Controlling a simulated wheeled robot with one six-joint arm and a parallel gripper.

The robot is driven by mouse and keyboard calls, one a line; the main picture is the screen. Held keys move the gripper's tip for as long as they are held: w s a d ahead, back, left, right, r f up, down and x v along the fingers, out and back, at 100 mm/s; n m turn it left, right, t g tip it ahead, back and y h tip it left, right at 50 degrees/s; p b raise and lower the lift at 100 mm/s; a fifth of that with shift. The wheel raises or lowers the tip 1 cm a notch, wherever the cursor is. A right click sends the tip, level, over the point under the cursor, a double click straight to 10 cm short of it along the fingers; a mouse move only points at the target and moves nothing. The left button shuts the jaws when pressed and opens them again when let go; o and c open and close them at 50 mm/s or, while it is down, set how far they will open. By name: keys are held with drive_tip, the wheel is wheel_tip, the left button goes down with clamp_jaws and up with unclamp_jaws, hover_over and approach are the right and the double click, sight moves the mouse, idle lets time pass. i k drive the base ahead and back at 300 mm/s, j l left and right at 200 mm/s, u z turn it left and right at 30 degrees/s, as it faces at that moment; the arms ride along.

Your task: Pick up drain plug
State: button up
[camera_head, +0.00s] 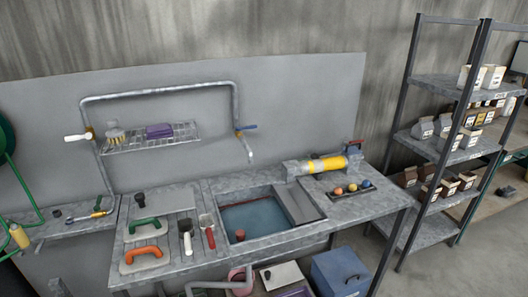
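A small black knob-shaped piece (140,200) stands upright on the grey counter left of the sink, behind the green-handled tool; it looks like the drain plug, but it is too small to be sure. The sink basin (262,214) has a bluish bottom that looks like water. A small brownish round thing (240,234) shows at the basin's near left; I cannot tell whether it is a plug or a drain. My gripper is not in view.
A green-handled tool (146,226), an orange-handled tool (144,256), a brush (186,234) and a red-handled tool (209,234) crowd the left counter. A yellow cylinder (327,165) and a tray of balls (352,188) are at right. A pipe and wire rack (152,137) hang above.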

sight(240, 236)
drive_tip(key=i+j, duration=0.15)
drive_tip(key=i, duration=0.25)
drive_tip(key=i+j+u, duration=0.1)
drive_tip(key=i, duration=0.3)
drive_tip(key=i+j, duration=0.2)
drive_tip(key=i, duration=0.2)
